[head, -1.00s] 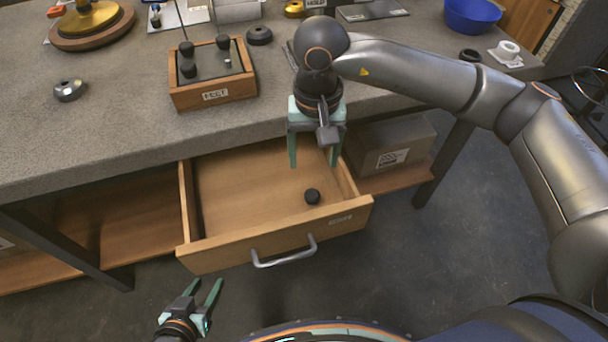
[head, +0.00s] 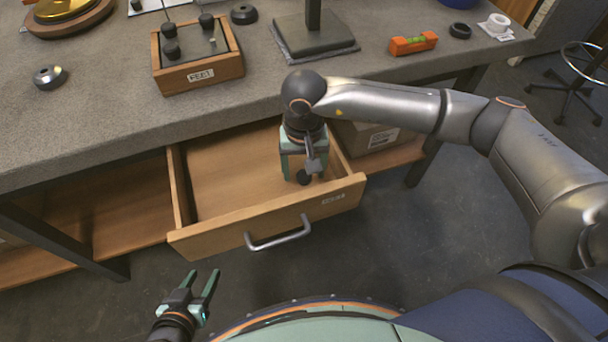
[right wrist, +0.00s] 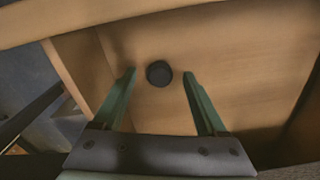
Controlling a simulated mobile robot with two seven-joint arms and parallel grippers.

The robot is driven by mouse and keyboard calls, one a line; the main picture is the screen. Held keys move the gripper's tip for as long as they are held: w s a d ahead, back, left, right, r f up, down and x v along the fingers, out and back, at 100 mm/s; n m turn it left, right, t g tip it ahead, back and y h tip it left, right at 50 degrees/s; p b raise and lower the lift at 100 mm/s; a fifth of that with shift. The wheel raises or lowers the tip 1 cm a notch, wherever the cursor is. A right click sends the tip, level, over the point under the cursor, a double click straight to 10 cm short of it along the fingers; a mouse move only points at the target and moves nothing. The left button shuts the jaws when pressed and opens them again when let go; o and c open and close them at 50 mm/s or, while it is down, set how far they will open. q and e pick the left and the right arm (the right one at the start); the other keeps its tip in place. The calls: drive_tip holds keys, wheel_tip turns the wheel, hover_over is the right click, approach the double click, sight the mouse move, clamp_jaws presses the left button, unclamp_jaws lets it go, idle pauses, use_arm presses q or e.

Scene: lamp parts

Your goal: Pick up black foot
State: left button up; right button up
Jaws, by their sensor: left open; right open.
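A small round black foot (head: 304,178) lies on the floor of the open wooden drawer (head: 225,185), near its front right corner. In the right wrist view the black foot (right wrist: 159,73) sits between the fingertips, slightly beyond them, with gaps on both sides. My right gripper (head: 303,176) is open and points down into the drawer, partly covering the foot in the head view; its fingers also show in the right wrist view (right wrist: 158,80). My left gripper (head: 203,280) is open and empty, in front of and below the drawer.
The drawer's front panel, with its metal handle (head: 280,234), and right side wall stand close to my right gripper. On the worktop are a wooden tray (head: 200,78) holding several black feet, a loose black foot (head: 244,14), a metal part (head: 49,77) and an orange level (head: 413,43).

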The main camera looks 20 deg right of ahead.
drive_tip(key=shift+f, duration=0.2)
clamp_jaws()
idle(0.5)
